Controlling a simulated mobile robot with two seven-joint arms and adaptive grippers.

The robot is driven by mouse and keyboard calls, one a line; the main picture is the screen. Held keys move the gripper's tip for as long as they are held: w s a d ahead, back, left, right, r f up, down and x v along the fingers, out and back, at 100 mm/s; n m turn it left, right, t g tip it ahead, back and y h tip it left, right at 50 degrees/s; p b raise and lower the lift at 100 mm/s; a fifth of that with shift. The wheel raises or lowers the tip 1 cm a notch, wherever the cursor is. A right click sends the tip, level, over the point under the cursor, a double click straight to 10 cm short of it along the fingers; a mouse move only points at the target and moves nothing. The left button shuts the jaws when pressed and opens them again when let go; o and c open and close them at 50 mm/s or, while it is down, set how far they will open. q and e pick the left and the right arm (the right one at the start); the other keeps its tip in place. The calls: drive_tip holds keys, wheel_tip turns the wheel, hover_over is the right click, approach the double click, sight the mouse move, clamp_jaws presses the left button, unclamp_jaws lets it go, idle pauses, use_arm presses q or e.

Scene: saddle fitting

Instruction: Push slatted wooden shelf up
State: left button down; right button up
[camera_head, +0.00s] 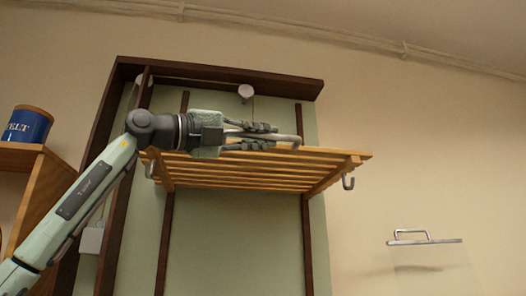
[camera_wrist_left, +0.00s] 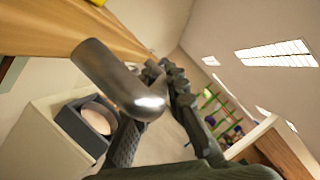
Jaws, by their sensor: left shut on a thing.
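The slatted wooden shelf (camera_head: 235,181) is seen from below in the head view, in front of a pale green panel. It tilts slightly, and metal hooks (camera_head: 348,183) hang at its sides. My left gripper (camera_head: 277,137) is at the shelf's upper face, near its middle, with its fingers pointing right. It is shut on a bent metal bar, which shows large in the left wrist view (camera_wrist_left: 105,75). Where the bar joins the shelf is hidden. The shelf's wood edge (camera_wrist_left: 50,28) runs across the upper left of that view. My right gripper is not in view.
Dark upright rails (camera_head: 307,245) run down the panel, and a dark top beam (camera_head: 280,83) crosses above the shelf. A white round fitting (camera_head: 245,91) hangs under the beam. A blue tin (camera_head: 28,125) stands on a wooden unit at left. A metal handle (camera_head: 425,240) is at right.

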use_arm(q)
drive_tip(key=shift+a+r, duration=0.15)
drive_tip(key=shift+r, duration=0.25)
drive_tip(key=c, duration=1.5)
unclamp_jaws()
drive_tip(key=shift+c, duration=0.2)
drive_tip(key=shift+f, duration=0.1)
drive_tip(key=shift+a+f, duration=0.1)
drive_tip(key=v, duration=1.1)
drive_tip(key=shift+s+a, duration=0.2)
drive_tip(key=shift+a, duration=0.05)
drive_tip(key=shift+f, duration=0.1)
